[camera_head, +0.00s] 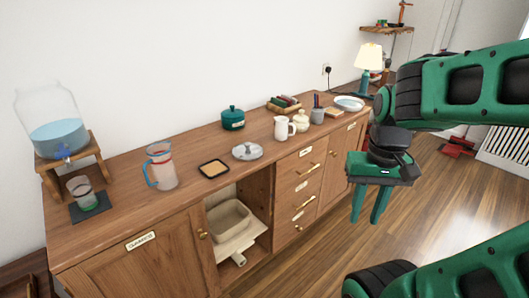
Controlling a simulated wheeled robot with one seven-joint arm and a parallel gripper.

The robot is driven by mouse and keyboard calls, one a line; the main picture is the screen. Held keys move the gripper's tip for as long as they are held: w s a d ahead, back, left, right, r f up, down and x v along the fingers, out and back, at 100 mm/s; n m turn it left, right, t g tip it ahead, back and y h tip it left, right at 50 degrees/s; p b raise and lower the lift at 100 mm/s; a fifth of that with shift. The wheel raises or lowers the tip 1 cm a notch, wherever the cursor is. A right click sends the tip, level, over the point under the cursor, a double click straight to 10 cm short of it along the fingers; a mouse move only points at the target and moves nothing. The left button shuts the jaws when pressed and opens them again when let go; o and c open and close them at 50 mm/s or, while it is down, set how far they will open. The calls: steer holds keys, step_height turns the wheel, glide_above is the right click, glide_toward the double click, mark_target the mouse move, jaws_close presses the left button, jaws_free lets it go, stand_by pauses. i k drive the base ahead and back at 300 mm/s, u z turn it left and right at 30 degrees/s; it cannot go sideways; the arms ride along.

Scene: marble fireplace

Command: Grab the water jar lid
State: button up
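A large clear water jar (57,131) with blue water and a small tap stands on a wooden stand at the left end of the cabinet; no lid shows on its open top. A round, light grey lid-like piece with a small knob (247,151) lies flat on the cabinet top near the middle. My gripper (367,221) hangs at the right, in front of the cabinet, pointing down. Its two green fingers are apart with nothing between them. It is well to the right of the grey lid and not touching anything.
The wooden cabinet top (120,182) also holds a pitcher (161,166), a small dark tray (214,169), a teal pot (232,119), a white jug (282,128) and a lidded cream pot (301,120). A lamp (369,60) stands at the far end. The cabinet's middle bay is open.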

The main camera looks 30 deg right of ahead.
mark_target(247, 151)
steer(key=k, duration=0.45)
steer(key=z, duration=0.2)
steer(key=i, duration=1.1)
steer(key=z, duration=1)
steer(key=i, duration=0.25)
